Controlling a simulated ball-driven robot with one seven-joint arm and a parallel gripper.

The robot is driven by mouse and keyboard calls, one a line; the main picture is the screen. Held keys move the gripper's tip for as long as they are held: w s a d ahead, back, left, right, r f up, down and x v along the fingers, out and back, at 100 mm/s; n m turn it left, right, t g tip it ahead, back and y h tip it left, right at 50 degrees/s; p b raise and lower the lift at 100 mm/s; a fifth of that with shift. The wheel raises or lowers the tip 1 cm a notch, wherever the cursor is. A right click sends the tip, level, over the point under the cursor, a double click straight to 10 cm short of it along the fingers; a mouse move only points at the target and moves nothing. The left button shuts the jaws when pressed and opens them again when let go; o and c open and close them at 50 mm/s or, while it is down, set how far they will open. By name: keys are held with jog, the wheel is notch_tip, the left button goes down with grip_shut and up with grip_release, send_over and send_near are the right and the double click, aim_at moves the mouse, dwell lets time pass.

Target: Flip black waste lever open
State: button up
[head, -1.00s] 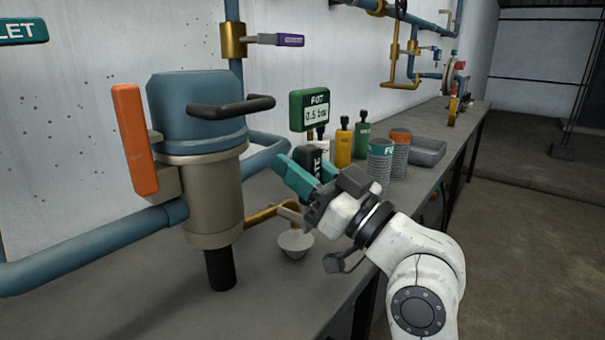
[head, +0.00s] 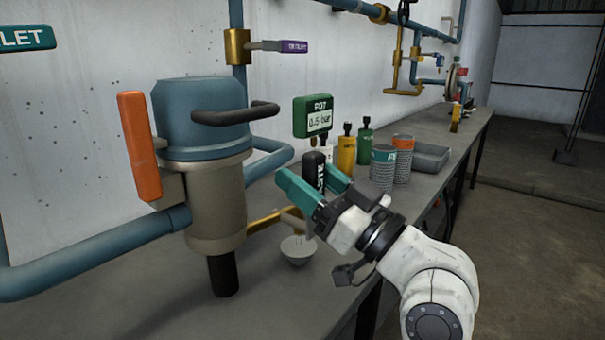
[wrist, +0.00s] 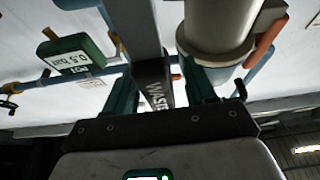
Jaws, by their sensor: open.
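The black waste lever (head: 315,172) stands upright at the valve on the brass drain pipe (head: 268,222), right of the blue-and-beige vessel. Its white lettering is partly readable. It also shows in the wrist view (wrist: 154,88), with the letters "WAS" visible. My gripper (head: 309,181) has teal fingers and is open around the lever's level. The lever's lower part is hidden behind my gripper in the head view.
The vessel (head: 217,195) with an orange lever (head: 140,147) and black handle (head: 235,114) stands left. A small bowl (head: 297,250) sits under the drain. A green gauge (head: 313,117), bottles (head: 346,155) and cans (head: 384,168) stand behind. Bench (head: 150,305) is clear in front.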

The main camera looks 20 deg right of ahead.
jog(key=v, duration=0.9)
jog(key=shift+s+d+f, duration=0.2)
jog(key=shift+s, duration=0.1)
